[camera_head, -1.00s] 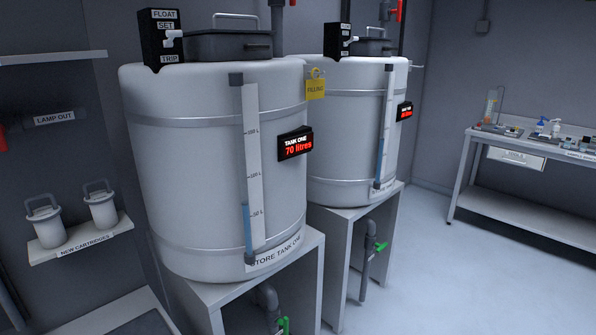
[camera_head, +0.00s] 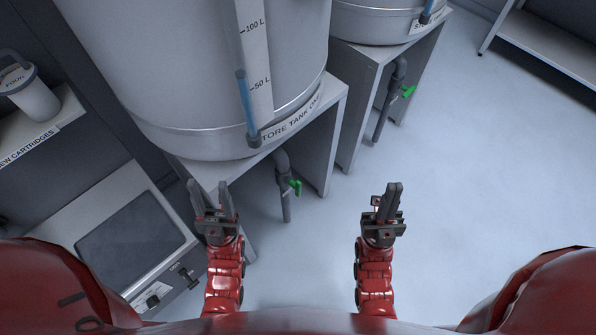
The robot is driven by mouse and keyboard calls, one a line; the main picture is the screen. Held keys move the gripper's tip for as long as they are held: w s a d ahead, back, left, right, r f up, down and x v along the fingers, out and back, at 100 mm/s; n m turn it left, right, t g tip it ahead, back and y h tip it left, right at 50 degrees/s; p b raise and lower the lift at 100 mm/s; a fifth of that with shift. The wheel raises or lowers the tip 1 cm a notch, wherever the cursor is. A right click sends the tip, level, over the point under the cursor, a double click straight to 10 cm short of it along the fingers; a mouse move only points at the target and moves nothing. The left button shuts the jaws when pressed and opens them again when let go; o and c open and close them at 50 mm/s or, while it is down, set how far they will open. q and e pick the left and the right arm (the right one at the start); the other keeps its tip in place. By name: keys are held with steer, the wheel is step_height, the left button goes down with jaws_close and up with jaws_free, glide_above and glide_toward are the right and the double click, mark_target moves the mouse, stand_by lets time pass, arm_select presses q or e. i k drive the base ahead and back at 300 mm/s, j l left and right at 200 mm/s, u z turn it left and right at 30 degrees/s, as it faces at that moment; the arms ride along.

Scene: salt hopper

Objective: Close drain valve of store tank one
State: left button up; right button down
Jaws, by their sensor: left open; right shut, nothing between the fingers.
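Store tank one (camera_head: 200,80) is a large white tank on a white stand, with its label at the lower rim. Its drain pipe (camera_head: 285,175) comes down under the stand and carries the drain valve's green handle (camera_head: 296,187). The handle looks roughly in line with the pipe, though it is small. My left gripper (camera_head: 210,187) is open and empty, left of the valve and apart from it in the picture. My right gripper (camera_head: 391,190) is shut and empty, to the right of the valve and apart from it.
A second tank (camera_head: 375,22) on its own stand has a similar pipe with a green handle (camera_head: 408,91). A white unit with a dark panel (camera_head: 130,240) stands at the left, below a cartridge shelf (camera_head: 50,125). The floor (camera_head: 470,180) at the right is clear.

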mark_target(297, 185)
steer(key=i+l, duration=0.1)
steer(key=l, duration=0.35)
steer(key=i+l+z, duration=0.1)
steer(key=l, duration=0.35)
steer(key=i+l, duration=0.1)
steer(key=l, duration=0.3)
steer(key=z, duration=0.05)
